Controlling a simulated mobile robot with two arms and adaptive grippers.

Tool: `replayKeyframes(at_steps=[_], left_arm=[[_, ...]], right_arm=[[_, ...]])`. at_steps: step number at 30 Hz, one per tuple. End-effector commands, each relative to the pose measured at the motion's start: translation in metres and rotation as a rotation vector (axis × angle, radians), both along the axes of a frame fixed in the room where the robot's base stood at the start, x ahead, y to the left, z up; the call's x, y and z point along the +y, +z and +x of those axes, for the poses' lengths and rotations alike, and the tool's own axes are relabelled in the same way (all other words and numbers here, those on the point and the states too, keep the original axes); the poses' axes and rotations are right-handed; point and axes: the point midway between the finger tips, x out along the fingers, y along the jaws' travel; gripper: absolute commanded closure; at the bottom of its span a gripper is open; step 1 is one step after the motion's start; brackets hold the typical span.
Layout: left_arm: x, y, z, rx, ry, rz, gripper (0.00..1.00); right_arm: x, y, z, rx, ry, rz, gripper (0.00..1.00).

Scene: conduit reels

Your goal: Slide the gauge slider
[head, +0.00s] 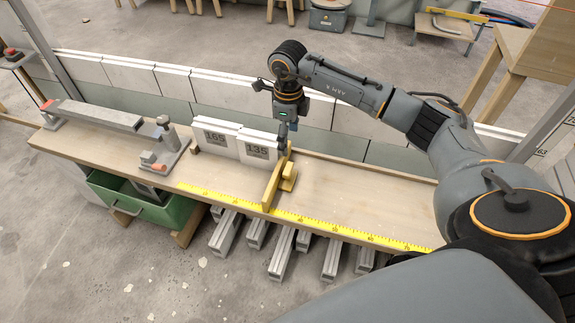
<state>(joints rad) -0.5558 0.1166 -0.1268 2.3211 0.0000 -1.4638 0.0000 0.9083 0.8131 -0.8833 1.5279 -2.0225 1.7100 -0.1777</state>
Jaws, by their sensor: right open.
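The gauge slider (270,191) is a yellow wooden piece lying across the bench, with a small block on its right side. Its front end reaches the yellow measuring tape (325,226) along the bench's front edge. My right gripper (284,147) points down at the slider's back end, just right of the white block marked 135 (257,149). It is open, with nothing seen between its fingers. I cannot tell whether it touches the slider. My left gripper is out of view.
The wooden bench (350,198) is bare right of the slider. A white block marked 165 (213,137) stands left of the other block. A grey bar fixture (98,114) is at the left end. A green bin (128,202) and several grey profiles (281,254) are below.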

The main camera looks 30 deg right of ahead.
Motion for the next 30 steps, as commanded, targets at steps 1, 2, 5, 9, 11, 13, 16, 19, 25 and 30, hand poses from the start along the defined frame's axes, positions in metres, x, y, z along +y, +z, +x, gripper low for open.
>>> replayKeyframes(at_steps=[1,2,5,9,11,13,16,19,25,30], left_arm=[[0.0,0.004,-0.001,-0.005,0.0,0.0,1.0],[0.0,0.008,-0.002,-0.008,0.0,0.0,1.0],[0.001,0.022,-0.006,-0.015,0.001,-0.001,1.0],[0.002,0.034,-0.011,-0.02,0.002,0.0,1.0],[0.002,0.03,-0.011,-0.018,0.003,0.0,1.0],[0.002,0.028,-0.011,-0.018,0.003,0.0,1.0],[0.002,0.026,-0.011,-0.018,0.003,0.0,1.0],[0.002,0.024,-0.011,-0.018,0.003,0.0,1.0],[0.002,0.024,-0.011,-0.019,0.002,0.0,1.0],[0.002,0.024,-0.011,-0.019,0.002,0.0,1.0]], right_arm=[[0.0,-0.014,-0.002,0.006,0.0,0.0,0.25],[0.001,-0.02,-0.001,0.004,-0.001,0.002,0.25],[0.001,-0.043,-0.001,0.005,0.001,0.003,0.25],[0.002,-0.072,-0.001,0.005,0.0,0.004,0.25],[0.002,-0.084,-0.001,0.003,0.0,0.004,0.25],[0.001,-0.095,-0.001,0.003,0.001,0.004,0.25],[0.001,-0.107,-0.001,0.002,0.0,0.004,0.25],[0.002,-0.114,0.0,0.001,0.001,0.004,0.25],[0.001,-0.118,0.0,0.0,0.001,0.004,0.25],[0.001,-0.117,0.0,0.0,0.001,0.004,0.27]])
